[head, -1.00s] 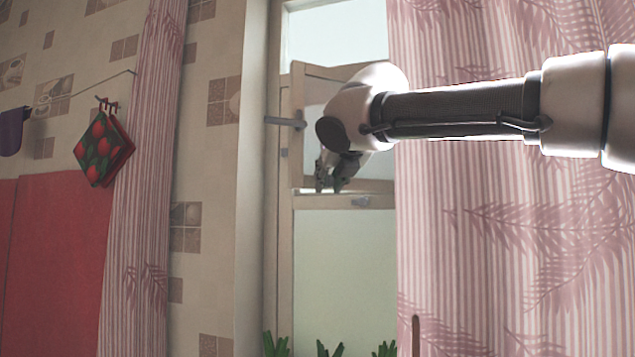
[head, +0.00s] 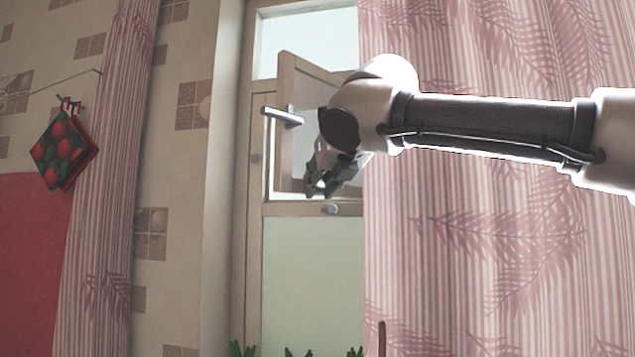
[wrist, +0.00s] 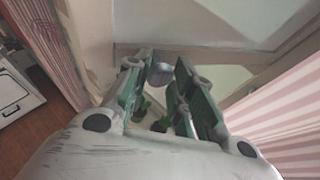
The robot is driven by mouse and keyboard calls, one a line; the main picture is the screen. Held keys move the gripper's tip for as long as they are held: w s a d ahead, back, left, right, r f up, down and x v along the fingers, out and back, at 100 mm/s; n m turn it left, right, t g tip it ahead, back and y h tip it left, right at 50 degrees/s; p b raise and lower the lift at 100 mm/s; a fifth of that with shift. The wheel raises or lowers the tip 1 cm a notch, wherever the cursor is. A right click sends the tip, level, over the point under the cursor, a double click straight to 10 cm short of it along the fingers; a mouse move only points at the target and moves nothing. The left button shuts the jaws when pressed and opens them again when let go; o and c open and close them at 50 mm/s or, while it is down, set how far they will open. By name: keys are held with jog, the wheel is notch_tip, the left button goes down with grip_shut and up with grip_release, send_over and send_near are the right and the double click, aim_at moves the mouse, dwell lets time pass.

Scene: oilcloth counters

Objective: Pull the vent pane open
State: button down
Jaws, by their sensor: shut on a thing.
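The vent pane (head: 285,75) is the small framed upper pane of the window. It stands ajar, its left edge swung out from the window frame. A grey bar handle (head: 282,117) sticks out at its left side. My gripper (head: 318,186) is low at the pane, pointing down, below and right of that bar. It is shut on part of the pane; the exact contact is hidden. In the wrist view my gripper (wrist: 160,88) shows both fingers, with a rounded grey fitting (wrist: 160,75) between or just beyond the tips; I cannot tell which.
A pink curtain (head: 480,250) hangs close on the right, behind my arm. Another curtain (head: 110,170) and pot holders (head: 62,150) are at the left. Green plant tips (head: 300,351) show below.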

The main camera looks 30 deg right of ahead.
jog(key=c, duration=1.2)
grip_release()
jog(key=shift+s+d+r, duration=0.1)
jog(key=shift+d+r, duration=0.2)
jog(key=shift+d, duration=0.3)
jog(key=shift+a+f, duration=0.1)
notch_tip(320, 180, up, 10)
